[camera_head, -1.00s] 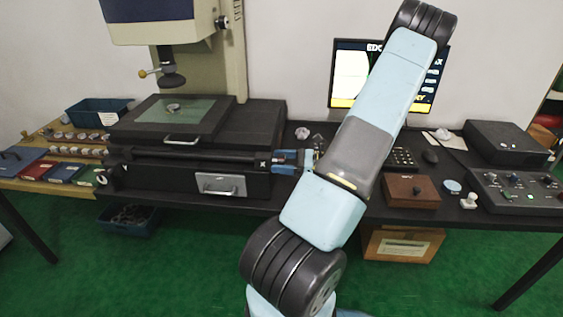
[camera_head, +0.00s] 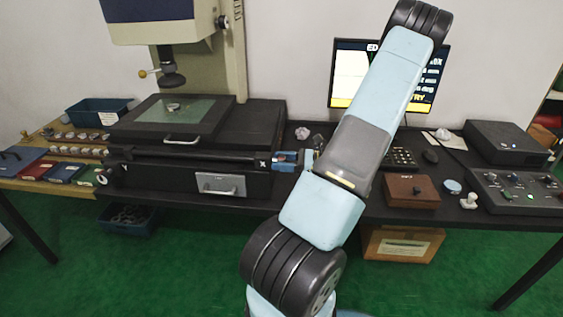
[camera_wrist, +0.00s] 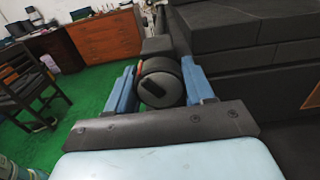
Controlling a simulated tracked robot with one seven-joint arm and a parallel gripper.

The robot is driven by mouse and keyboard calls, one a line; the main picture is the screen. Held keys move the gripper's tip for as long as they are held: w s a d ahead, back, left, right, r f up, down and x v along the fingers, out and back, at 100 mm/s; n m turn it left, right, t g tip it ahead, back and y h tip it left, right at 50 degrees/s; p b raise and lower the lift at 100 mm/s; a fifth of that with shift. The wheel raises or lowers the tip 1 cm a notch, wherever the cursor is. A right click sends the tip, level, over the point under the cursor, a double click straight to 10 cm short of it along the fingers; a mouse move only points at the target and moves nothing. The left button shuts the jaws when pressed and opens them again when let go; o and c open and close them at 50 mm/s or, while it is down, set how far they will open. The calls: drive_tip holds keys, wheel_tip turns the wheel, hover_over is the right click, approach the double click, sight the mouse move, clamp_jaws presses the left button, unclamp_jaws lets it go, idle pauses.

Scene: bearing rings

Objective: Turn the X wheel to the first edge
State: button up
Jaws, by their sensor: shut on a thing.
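The X wheel (camera_wrist: 160,82) is a dark round knob with a grey face and a black handle bar, between the two blue fingers of my gripper (camera_wrist: 161,92) in the wrist view. The fingers close on it from both sides. In the head view my gripper (camera_head: 287,160) is at the right end of the measuring machine's stage, by the X label (camera_head: 262,163); the wheel is mostly hidden there. A ring (camera_head: 173,106) lies on the glass plate (camera_head: 195,112) of the stage. The monitor (camera_head: 345,85) is partly hidden by my arm.
A control box (camera_head: 515,192) with knobs and a brown box (camera_head: 411,190) stand on the right of the table. A wooden rack (camera_head: 68,152) with several rings stands at left. A wooden desk (camera_wrist: 105,38) and chair (camera_wrist: 30,85) show in the wrist view. Green floor lies open in front.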

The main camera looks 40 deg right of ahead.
drive_tip(key=o, duration=1)
drive_tip(key=shift+o, duration=0.2)
drive_tip(key=v, duration=1.3)
drive_tip(key=shift+s+d, duration=0.25)
drive_tip(key=shift+d, duration=0.05)
